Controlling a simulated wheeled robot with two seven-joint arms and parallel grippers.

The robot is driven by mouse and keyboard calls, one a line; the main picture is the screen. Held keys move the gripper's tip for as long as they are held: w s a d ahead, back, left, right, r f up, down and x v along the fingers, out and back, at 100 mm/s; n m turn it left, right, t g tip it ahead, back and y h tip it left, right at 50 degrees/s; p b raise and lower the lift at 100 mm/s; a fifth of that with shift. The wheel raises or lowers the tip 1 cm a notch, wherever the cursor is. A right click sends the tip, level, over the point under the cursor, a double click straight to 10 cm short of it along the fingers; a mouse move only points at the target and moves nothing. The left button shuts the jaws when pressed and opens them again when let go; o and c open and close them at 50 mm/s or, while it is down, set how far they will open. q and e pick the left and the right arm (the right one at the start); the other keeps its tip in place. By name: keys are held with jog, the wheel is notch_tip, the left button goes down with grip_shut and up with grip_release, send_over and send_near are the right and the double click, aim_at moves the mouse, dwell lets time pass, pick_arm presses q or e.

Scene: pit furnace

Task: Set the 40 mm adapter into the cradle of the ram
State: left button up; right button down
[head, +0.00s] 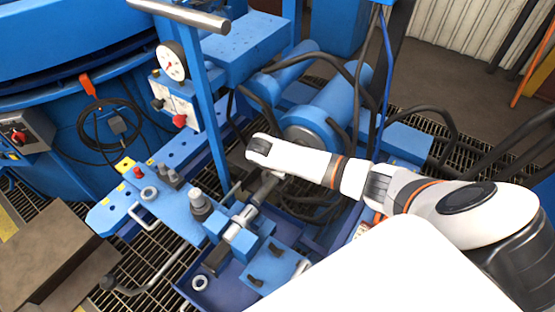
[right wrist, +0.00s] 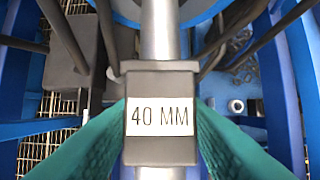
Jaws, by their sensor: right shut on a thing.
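The 40 mm adapter (right wrist: 160,155) is a dark grey block with a white "40 MM" label, in the middle of the right wrist view. My right gripper (right wrist: 160,112) is shut on it, with a teal finger on each side. A silver rod (right wrist: 160,35) stands in line beyond the block. In the head view my right gripper (head: 268,178) points down in front of the blue ram cylinder (head: 338,98), and its fingers are mostly hidden by the wrist. Blue blocks (head: 243,243) hold a grey shaft nearby; I cannot tell whether they are the cradle. My left gripper is not in view.
A blue bench plate (head: 115,215) carries several dark fittings, a stepped grey piece (head: 200,205) and a ring (head: 149,193). Another ring (head: 199,283) lies in the blue tray (head: 215,300). A blue upright (head: 208,110) and black hoses (head: 440,115) stand close to my arm.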

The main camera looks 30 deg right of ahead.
jog(key=shift+f, duration=0.4)
jog(key=shift+f+b, duration=0.3)
jog(key=c, duration=0.8)
grip_release()
jog(key=shift+s+f, duration=0.1)
jog(key=shift+f, duration=0.05)
jog(key=p+v, duration=0.1)
jog(key=v, duration=1.1)
jog(key=shift+p, duration=0.35)
